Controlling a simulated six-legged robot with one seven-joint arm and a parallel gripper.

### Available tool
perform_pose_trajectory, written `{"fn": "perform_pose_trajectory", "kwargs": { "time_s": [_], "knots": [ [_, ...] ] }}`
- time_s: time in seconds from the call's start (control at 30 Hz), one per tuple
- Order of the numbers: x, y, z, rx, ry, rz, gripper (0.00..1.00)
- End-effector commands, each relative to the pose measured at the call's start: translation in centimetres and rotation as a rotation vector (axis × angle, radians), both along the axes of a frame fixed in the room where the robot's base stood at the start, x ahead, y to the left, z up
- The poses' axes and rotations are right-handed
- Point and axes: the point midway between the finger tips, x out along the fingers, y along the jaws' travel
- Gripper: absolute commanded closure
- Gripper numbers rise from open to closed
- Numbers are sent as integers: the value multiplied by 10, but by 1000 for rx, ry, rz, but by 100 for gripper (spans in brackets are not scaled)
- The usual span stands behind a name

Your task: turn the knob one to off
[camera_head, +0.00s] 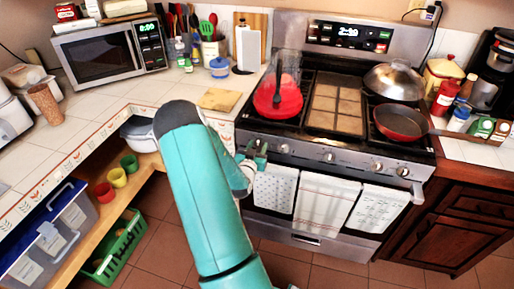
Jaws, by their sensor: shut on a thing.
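The stove (302,139) has a row of silver knobs along its front panel. Knobs show at the middle (328,157), at the right (375,166) and at the far right (402,171), with another (284,148) just right of my gripper. My gripper (258,153) is at the left end of this row, above the towel rail. It is shut on a leftmost knob, which the fingers mostly hide. My teal arm reaches up from the bottom of the view. The angle of the held knob cannot be told.
Towels (326,207) hang on the oven rail just below the knobs. A tiled counter edge (221,112) lies left of the stove.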

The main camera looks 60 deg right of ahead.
Motion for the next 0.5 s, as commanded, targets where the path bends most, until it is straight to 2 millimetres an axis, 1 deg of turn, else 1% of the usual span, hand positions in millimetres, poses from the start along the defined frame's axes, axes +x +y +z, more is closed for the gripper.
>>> {"fn": "perform_pose_trajectory", "kwargs": {
  "time_s": [0.2,0.5],
  "knots": [
    [0,0,1,6,-51,1,80],
    [0,0,1,7,-59,1,80]
  ]
}}
